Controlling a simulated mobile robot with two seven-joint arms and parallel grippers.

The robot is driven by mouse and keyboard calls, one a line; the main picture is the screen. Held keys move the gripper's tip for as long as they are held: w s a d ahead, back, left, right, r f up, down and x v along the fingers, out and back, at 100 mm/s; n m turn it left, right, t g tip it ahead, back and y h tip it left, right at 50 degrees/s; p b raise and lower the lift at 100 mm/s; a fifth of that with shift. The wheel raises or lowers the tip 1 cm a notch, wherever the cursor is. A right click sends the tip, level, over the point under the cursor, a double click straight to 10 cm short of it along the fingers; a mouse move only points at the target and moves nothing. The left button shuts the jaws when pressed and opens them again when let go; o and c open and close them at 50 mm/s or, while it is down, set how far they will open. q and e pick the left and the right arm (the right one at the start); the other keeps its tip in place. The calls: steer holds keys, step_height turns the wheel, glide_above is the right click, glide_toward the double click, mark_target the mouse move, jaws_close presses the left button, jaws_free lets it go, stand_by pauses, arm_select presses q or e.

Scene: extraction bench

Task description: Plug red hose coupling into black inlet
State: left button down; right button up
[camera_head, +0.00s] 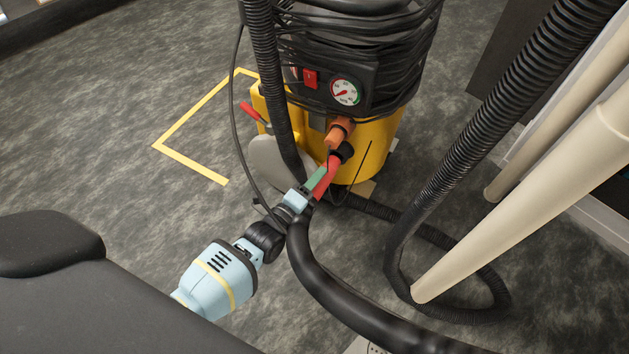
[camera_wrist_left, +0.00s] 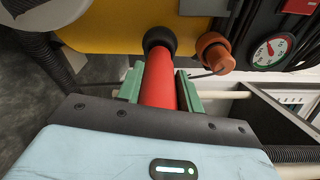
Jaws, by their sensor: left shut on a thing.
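The red hose coupling (camera_head: 326,176) is at the end of a thick black hose (camera_head: 330,285). My left gripper (camera_head: 316,180), with green fingers, is shut on it. In the left wrist view the red coupling (camera_wrist_left: 159,80) lies between the two green fingers (camera_wrist_left: 160,85). The black inlet (camera_head: 344,152) is on the front of the yellow vacuum drum (camera_head: 372,145), and it also shows in the left wrist view (camera_wrist_left: 160,40). The coupling's far end meets the inlet in both views; how deep it sits I cannot tell. My right gripper is not in view.
An orange fitting (camera_head: 339,131) sits just above the inlet, with a gauge (camera_head: 345,91) and red switch (camera_head: 310,79) higher up. A corrugated hose (camera_head: 267,80) hangs at the left. Beige pipes (camera_head: 530,195) stand at the right. Open floor lies left.

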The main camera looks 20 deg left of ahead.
mark_target(334, 162)
arm_select(q)
steer(key=shift+w, duration=0.4)
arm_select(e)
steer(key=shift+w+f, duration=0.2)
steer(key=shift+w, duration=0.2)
arm_select(q)
steer(key=shift+w+b, duration=0.3)
steer(key=shift+w, duration=0.05)
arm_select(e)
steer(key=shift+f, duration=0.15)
arm_select(q)
steer(key=shift+w+d, duration=0.1)
steer(key=shift+w, duration=0.35)
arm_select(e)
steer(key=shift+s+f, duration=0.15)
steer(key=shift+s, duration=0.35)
arm_select(q)
steer(key=shift+w+b, duration=0.35)
steer(key=shift+b, duration=0.05)
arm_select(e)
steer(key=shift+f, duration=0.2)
arm_select(q)
steer(key=shift+w, duration=0.25)
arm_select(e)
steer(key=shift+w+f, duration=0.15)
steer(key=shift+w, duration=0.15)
